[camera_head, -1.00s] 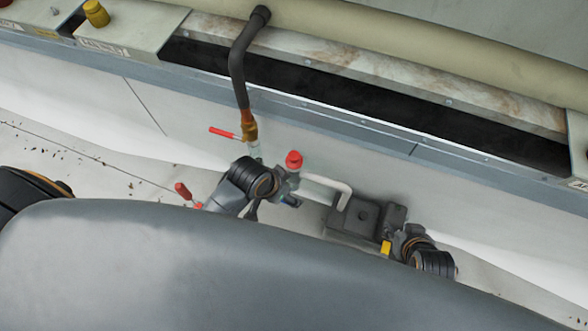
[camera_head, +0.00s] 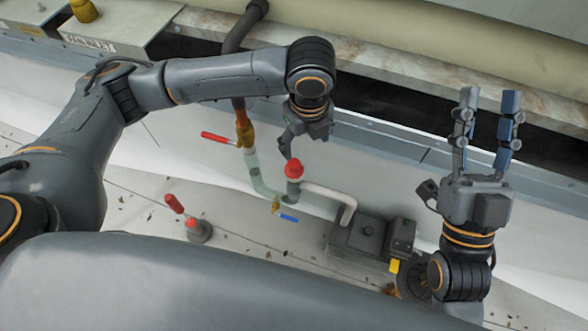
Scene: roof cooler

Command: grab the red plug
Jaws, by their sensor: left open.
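A red plug (camera_head: 293,169) sits on top of a short upright grey pipe fitting near the middle of the head view. My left gripper (camera_head: 287,150) hangs just above and behind the plug in the picture, pointing down. Its jaws are open and partly hidden by its own wrist; one dark finger ends close to the plug's top, and I cannot tell whether it touches. My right gripper (camera_head: 487,120) is far to the right of the plug, with its two fingers pointing up, apart and empty.
A red lever handle (camera_head: 218,138) joins the brown valve left of the plug. A red-handled piece (camera_head: 174,204) stands at lower left. A pale curved pipe (camera_head: 335,193) runs to a dark pump box (camera_head: 358,240). A long metal ledge (camera_head: 400,148) lies behind.

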